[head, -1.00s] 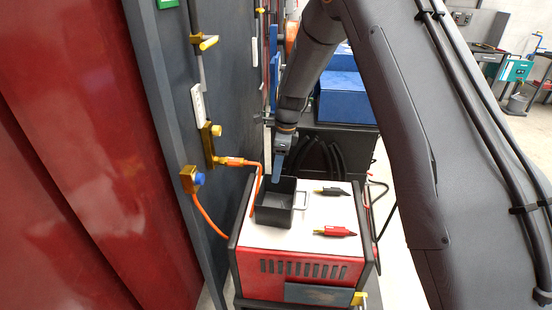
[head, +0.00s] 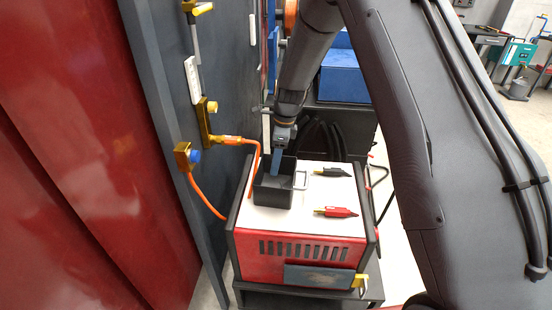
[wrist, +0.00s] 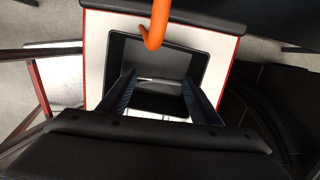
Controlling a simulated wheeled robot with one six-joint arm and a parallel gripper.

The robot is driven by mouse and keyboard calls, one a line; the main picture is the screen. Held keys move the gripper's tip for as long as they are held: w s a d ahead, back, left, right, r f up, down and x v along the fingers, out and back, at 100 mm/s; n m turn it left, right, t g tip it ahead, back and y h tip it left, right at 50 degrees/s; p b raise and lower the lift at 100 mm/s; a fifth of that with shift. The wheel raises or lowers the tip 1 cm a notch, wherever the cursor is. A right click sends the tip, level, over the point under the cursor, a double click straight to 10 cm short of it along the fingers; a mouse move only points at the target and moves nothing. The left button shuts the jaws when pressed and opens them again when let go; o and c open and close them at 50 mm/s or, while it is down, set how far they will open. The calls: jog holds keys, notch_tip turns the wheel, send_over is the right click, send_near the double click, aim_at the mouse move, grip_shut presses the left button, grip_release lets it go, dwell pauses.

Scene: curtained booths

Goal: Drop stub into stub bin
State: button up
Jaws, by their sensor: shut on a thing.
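The stub bin (head: 272,197) is a dark open box with a pale handle on its right side. It stands on the white top of a red machine, and it also shows in the wrist view (wrist: 175,52). My gripper (head: 275,172) points down with its blue fingers at the bin's opening, the tips apparently inside the rim. In the wrist view my gripper (wrist: 160,78) is shut on the stub (wrist: 160,80), which seems to be the thin pale line between the two fingertips. The stub is too small or hidden to make out in the head view.
The red machine (head: 300,270) also carries a black marker-like tool (head: 333,172) and a red one (head: 337,211), right of the bin. An orange hose (head: 205,196) runs close along the left. A dark wall panel (head: 160,120) stands left. Blue boxes (head: 343,75) are behind.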

jog(key=o, duration=1.1)
jog(key=r, duration=0.2)
jog(key=r+b, duration=0.1)
jog(key=r, duration=0.2)
jog(key=d+r+b, duration=0.1)
jog(key=r, duration=0.1)
jog(key=shift+s+d+r, duration=0.1)
jog(key=shift+r, duration=0.3)
jog(key=s+d+n, duration=0.4)
jog(key=s+n, duration=0.2)
jog(key=s, duration=0.3)
jog(key=s+d+r+n+h, duration=0.1)
jog(key=s+d+n, duration=0.3)
jog(key=s+n, duration=0.3)
jog(key=s+d+r+n, duration=0.1)
jog(key=s+d+n, duration=0.3)
jog(key=s+n, duration=0.3)
jog(key=shift+s+r+t+h, duration=0.1)
jog(key=shift+s+t+h, duration=0.1)
jog(key=shift+s, duration=1.25)
jog(key=shift+s+r+t+h, duration=0.1)
jog(key=shift+s+t+h, duration=0.1)
jog(key=shift+s, duration=1.25)
